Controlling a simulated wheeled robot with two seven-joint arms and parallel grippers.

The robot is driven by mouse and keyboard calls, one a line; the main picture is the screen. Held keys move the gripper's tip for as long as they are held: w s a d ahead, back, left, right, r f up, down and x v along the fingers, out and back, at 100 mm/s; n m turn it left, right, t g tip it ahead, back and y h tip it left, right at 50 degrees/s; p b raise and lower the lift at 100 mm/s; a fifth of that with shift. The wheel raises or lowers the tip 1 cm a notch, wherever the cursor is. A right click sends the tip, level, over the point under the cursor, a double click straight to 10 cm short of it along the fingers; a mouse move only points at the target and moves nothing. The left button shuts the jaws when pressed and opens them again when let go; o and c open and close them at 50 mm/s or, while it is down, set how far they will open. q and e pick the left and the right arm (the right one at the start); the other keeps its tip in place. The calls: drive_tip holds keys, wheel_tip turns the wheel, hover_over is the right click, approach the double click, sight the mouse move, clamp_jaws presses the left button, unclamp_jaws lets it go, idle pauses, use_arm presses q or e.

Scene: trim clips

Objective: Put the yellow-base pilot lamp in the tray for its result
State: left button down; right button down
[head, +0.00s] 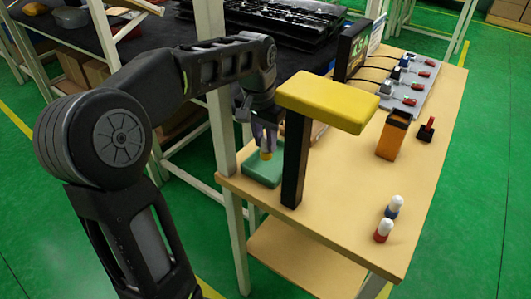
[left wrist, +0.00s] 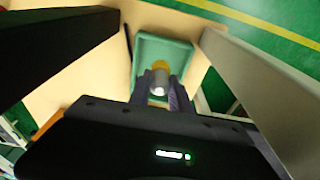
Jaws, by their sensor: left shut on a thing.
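The pilot lamp has a yellow base (left wrist: 160,65) and a white top (left wrist: 158,90). My left gripper (head: 264,138) is shut on it, with the yellow base pointing down. The lamp's yellow base also shows in the head view (head: 266,155). It is over the green tray (head: 262,178), inside its outline in both views. I cannot tell whether the base touches the tray floor. The tray sits at the near left corner of the wooden table. In the left wrist view the fingers (left wrist: 163,92) grip the white top, and the tray (left wrist: 148,45) lies beyond. My right gripper is not in view.
A dark post with a yellow top (head: 325,100) stands right beside the tray. Red-base (head: 383,232) and blue-base (head: 393,208) lamps stand at the table's near right. An orange-brown box (head: 393,138), a small switch (head: 427,130) and a lit display (head: 352,48) stand farther back. The front middle is clear.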

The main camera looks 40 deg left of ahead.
sight(265, 151)
use_arm(q)
drive_tip(key=shift+f, duration=2.3)
drive_tip(key=shift+f, duration=0.1)
drive_tip(key=c, duration=1.2)
unclamp_jaws()
drive_tip(key=r, duration=0.4)
drive_tip(key=s+r, duration=0.1)
drive_tip(key=r, duration=0.7)
drive_tip(key=shift+s+r, duration=0.1)
drive_tip(key=shift+s, duration=0.3)
